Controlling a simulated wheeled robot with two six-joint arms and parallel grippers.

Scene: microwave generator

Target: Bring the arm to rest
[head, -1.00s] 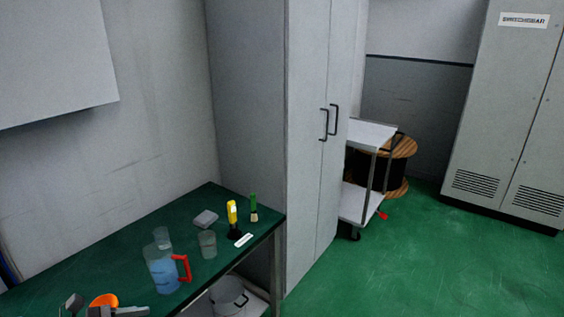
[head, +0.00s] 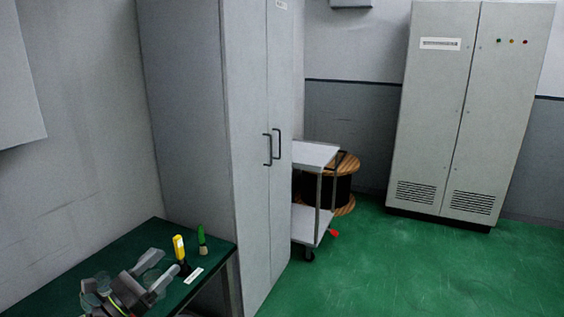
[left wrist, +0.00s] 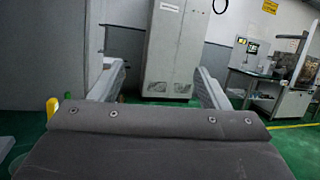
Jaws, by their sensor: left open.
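My left gripper (head: 162,268) is over the dark green table (head: 128,238) at the lower left of the head view. Its two fingers are apart, with nothing seen between them. In the left wrist view the fingers (left wrist: 163,82) also stand wide apart, with the room's far side beyond them. The gripper hides part of the table and the things behind it; some clear glass shows around it. My right arm and gripper are not in the picture.
A yellow and black tool (head: 180,256), a green brush (head: 202,240) and a white label (head: 194,275) are on the table, right of the gripper. A tall grey cabinet (head: 185,120) stands beside the table. A cart (head: 315,155) and open green floor (head: 370,270) lie to the right.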

